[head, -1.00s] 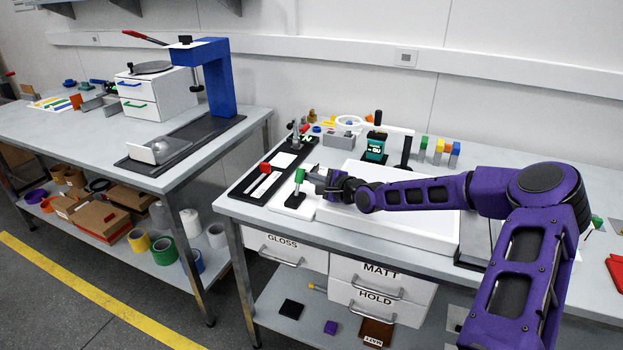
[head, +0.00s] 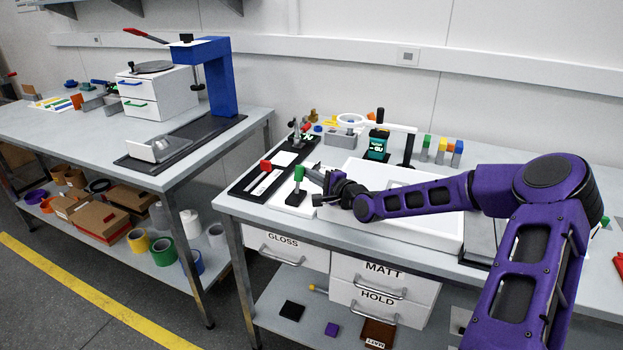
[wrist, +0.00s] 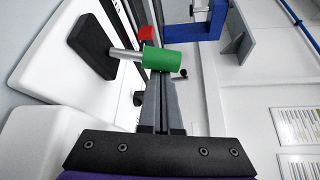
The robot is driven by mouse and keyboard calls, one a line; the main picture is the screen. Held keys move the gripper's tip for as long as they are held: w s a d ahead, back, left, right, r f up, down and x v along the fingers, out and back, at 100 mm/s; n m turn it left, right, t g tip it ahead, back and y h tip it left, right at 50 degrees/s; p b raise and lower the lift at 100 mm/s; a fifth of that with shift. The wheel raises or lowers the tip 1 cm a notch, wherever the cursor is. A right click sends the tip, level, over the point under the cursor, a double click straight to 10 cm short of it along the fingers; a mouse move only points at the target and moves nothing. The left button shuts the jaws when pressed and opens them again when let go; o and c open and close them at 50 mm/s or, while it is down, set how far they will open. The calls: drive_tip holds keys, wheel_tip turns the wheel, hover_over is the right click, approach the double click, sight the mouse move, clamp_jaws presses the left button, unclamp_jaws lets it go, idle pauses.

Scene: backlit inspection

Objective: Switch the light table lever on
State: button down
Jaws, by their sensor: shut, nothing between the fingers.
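The light table lever has a green knob (head: 298,173) on a metal stalk, rising from a dark base (head: 295,197) on the white left end of the light table (head: 432,238). The stalk stands roughly upright. My gripper (head: 317,188) is just right of the knob, with its fingers shut and nothing between them. In the wrist view the green knob (wrist: 163,59) lies at the tips of my gripper (wrist: 160,78) and partly overlaps them. I cannot tell whether they touch. The lever's dark base (wrist: 92,46) is at the upper left there.
A teal device (head: 377,146) and small blocks stand behind the light table. Labelled drawers (head: 382,285) are below. A second bench with a blue stand (head: 217,85) is at left.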

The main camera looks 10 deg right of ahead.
sight(298, 173)
drive_tip(key=shift+s+a+n+t+b, duration=0.3)
drive_tip(key=shift+s+a+n+b, duration=0.15)
drive_tip(key=shift+n+b, duration=0.25)
drive_tip(key=shift+s+a+r+n+t+y+b, duration=0.2)
drive_tip(key=shift+s+a+n+t+y+b, duration=0.1)
drive_tip(key=shift+s+n+t, duration=0.25)
drive_tip(key=shift+s+a+r, duration=0.2)
drive_tip(key=shift+s+a, duration=0.1)
drive_tip(key=shift+s, duration=0.05)
drive_tip(key=shift+s+a+f, duration=0.1)
drive_tip(key=shift+s+a, duration=0.25)
drive_tip(key=shift+s, duration=0.1)
drive_tip(key=shift+s+d+f, duration=0.1)
drive_tip(key=shift+s, duration=0.05)
